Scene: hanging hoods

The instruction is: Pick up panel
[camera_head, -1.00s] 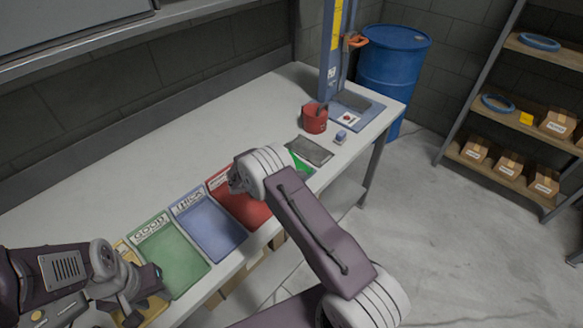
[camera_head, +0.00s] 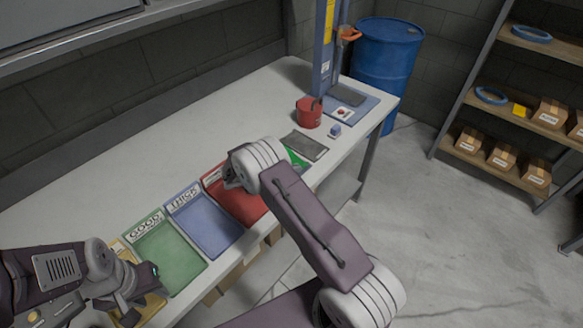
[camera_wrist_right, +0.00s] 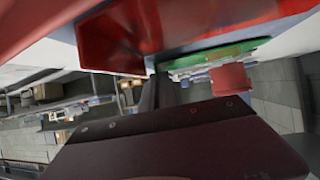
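A dark grey flat panel (camera_head: 304,146) lies on the white workbench, behind and right of the red tray, with a green piece (camera_head: 296,160) partly showing beside it. The white wrist of my right arm is over the red tray, left of the panel and apart from it. My right gripper (camera_head: 231,181) is mostly hidden behind that wrist, so its opening does not show. The right wrist view shows a red tray, a green strip and a dark body close up, without clear fingertips. My left gripper (camera_head: 143,292) is low over the yellow tray at the left; its fingers are unclear.
Green (camera_head: 166,257), blue (camera_head: 206,226) and red (camera_head: 240,204) trays line the bench's front edge. A red cup (camera_head: 309,113), a small blue-white object (camera_head: 335,130) and a blue post (camera_head: 326,50) stand beyond the panel. The bench's back left is clear.

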